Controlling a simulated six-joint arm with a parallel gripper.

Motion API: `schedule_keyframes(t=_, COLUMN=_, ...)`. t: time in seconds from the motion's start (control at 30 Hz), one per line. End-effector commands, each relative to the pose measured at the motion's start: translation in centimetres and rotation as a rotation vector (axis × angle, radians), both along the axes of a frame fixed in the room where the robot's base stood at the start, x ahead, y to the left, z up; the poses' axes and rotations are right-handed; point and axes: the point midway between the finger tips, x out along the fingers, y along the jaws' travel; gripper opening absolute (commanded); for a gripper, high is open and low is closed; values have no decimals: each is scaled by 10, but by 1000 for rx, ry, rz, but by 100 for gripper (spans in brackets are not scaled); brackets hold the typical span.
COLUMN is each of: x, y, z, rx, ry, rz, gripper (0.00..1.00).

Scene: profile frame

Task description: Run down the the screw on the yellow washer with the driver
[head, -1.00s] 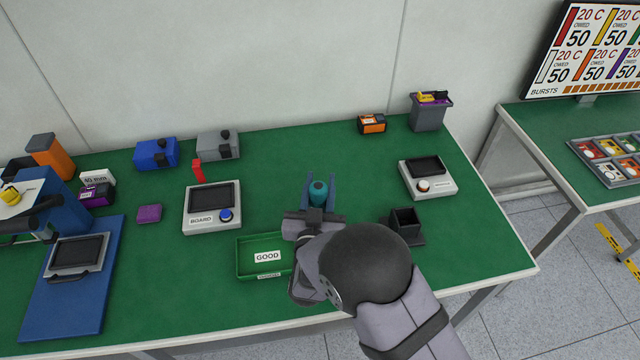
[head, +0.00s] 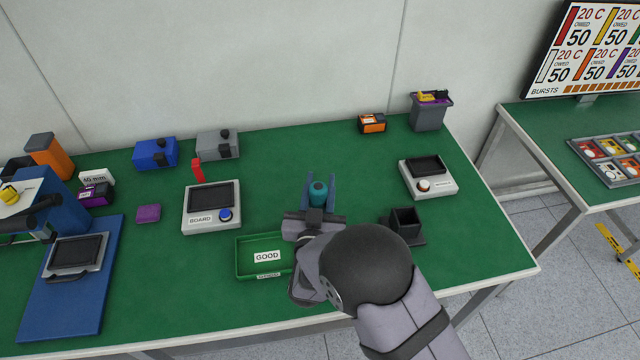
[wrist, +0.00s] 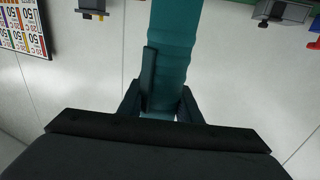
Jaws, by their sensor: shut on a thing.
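My gripper (head: 318,201) is shut on a teal driver (head: 319,190), above the green table right of the BOARD unit. The wrist view shows the ribbed teal body of the driver (wrist: 175,55) between the dark fingers (wrist: 160,105). The driver's tip is hidden in both views. I cannot make out a screw on a yellow washer in these frames. A small yellow piece (head: 10,194) sits on the blue machine at the far left; I cannot tell what it is.
The BOARD unit (head: 199,220) with a blue button stands left of my gripper. The green GOOD tray (head: 245,270) is in front of it. A black open holder (head: 405,222) and a grey screen unit (head: 440,188) stand to the right. Blue and grey boxes stand at the back.

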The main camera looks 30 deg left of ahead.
Motion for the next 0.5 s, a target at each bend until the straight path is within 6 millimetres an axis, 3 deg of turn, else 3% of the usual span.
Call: schedule_keyframes(t=0.5, x=0, y=0, z=-5, rx=2, ry=-1, rz=0, gripper=0)
